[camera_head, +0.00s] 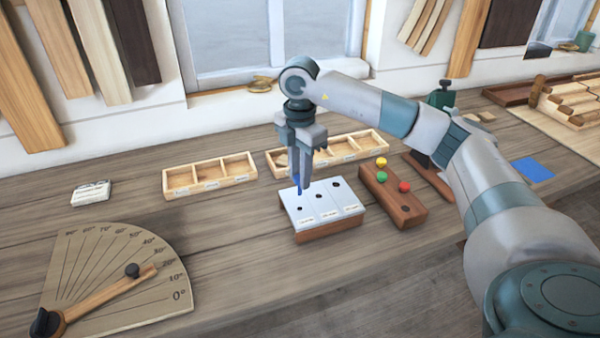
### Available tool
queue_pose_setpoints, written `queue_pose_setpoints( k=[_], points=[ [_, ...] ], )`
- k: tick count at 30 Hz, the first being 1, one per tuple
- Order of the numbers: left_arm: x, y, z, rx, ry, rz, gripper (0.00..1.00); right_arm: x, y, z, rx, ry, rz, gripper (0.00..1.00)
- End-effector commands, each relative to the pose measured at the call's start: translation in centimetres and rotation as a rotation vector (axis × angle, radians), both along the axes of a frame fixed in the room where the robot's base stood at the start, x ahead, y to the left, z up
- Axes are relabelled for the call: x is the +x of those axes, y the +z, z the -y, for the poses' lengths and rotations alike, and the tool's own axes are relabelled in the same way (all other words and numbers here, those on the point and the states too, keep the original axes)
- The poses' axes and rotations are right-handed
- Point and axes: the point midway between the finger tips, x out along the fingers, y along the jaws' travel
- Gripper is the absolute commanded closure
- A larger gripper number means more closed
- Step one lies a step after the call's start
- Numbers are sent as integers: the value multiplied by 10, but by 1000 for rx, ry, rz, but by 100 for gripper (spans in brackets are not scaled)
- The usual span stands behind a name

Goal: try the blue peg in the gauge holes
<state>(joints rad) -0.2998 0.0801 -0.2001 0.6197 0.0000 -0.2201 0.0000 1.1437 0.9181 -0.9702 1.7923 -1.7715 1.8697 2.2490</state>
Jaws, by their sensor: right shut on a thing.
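The gauge block (325,217) stands on the bench, a wooden base with a sloped white top in three labelled panels, each with a dark hole. The left panel's hole (299,209) looks small and the right panel's hole (336,184) larger. My right gripper (301,178) points down over the back of the left panel, shut on the blue peg (298,187). The peg's lower end is at or just above the left panel, behind its hole in the picture; whether it touches cannot be told. My left gripper is out of view.
A wooden rack (398,210) with yellow, green and red ball-topped pegs stands right of the gauge. Divided trays (210,176) (345,149) lie behind. A protractor board (120,275) fills the front left. My right arm spans the right side.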

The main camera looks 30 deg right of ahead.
Motion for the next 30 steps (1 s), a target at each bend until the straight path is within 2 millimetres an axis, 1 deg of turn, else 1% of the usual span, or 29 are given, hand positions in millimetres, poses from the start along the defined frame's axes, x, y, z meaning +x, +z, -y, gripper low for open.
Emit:
queue_pose_setpoints(
  k=[8,24,30],
  points=[
    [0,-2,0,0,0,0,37,0,-3,0,0,2,0,98],
    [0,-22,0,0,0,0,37,0,-37,0,-1,2,0,98],
    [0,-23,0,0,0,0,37,0,-40,0,-1,2,0,98]
  ],
)
